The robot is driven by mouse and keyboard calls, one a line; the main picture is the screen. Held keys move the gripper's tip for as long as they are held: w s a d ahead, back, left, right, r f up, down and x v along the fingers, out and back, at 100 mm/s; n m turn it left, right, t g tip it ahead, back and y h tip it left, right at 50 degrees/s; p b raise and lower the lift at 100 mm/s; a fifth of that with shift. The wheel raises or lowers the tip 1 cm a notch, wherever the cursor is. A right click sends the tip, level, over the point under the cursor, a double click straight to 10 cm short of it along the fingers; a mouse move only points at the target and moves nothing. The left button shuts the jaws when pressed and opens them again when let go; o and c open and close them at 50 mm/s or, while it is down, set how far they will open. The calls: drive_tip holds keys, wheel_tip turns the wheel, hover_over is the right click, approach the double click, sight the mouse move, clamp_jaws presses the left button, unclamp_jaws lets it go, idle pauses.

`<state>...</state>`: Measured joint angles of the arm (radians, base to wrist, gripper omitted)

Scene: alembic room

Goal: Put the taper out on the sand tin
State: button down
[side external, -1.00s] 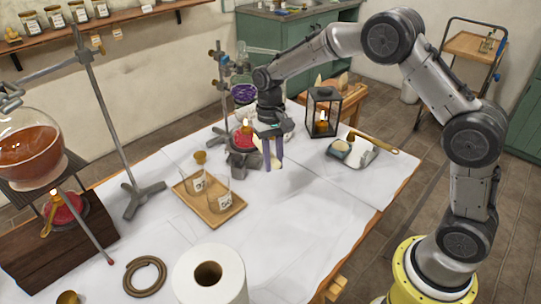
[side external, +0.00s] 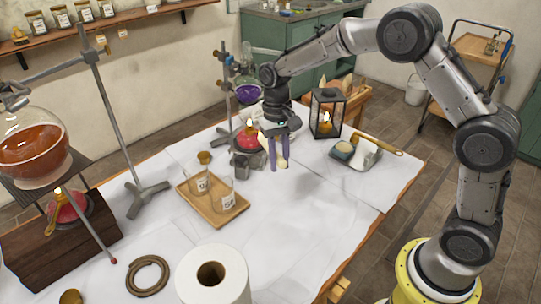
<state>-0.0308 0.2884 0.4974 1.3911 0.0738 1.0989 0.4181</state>
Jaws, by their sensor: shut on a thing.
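My gripper (side external: 279,164) points down over the white-covered table, with its purple fingers shut on a slim pale thing, apparently the taper (side external: 286,147). Part of the taper is hidden by the fingers, and I cannot make out a flame on it. A small round tin with pale contents (side external: 343,148), apparently the sand tin, sits on a grey tray (side external: 349,164) to the right of my gripper. The gripper is apart from this tin.
A lit red burner (side external: 247,139) stands close left of my gripper. A lantern (side external: 325,114) with a flame stands behind the tray. A wooden tray (side external: 207,216) with glass beakers lies front left. The cloth in front of my gripper is clear.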

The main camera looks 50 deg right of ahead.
wheel_tip(320, 180, up, 4)
drive_tip(key=shift+f, duration=0.25)
drive_tip(key=s+d+n, duration=0.2)
drive_tip(key=s+d, duration=0.2)
drive_tip(key=d, duration=0.7)
drive_tip(key=s+d+n, duration=0.1)
drive_tip(key=s+d, duration=0.3)
drive_tip(key=d, duration=0.8)
drive_tip(key=s+d+n, duration=0.2)
drive_tip(key=s+d, duration=0.2)
drive_tip(key=d, duration=0.7)
drive_tip(key=shift+h, duration=0.3)
drive_tip(key=shift+s+d+f, duration=0.1)
drive_tip(key=shift+f, duration=3.65)
drive_tip(key=shift+s+d+f, duration=0.1)
drive_tip(key=shift+f, duration=3.9)
drive_tip(key=shift+s+a+f, duration=0.15)
drive_tip(key=shift+f, duration=0.25)
drive_tip(key=c, duration=0.6)
unclamp_jaws()
drive_tip(key=shift+r, duration=0.1)
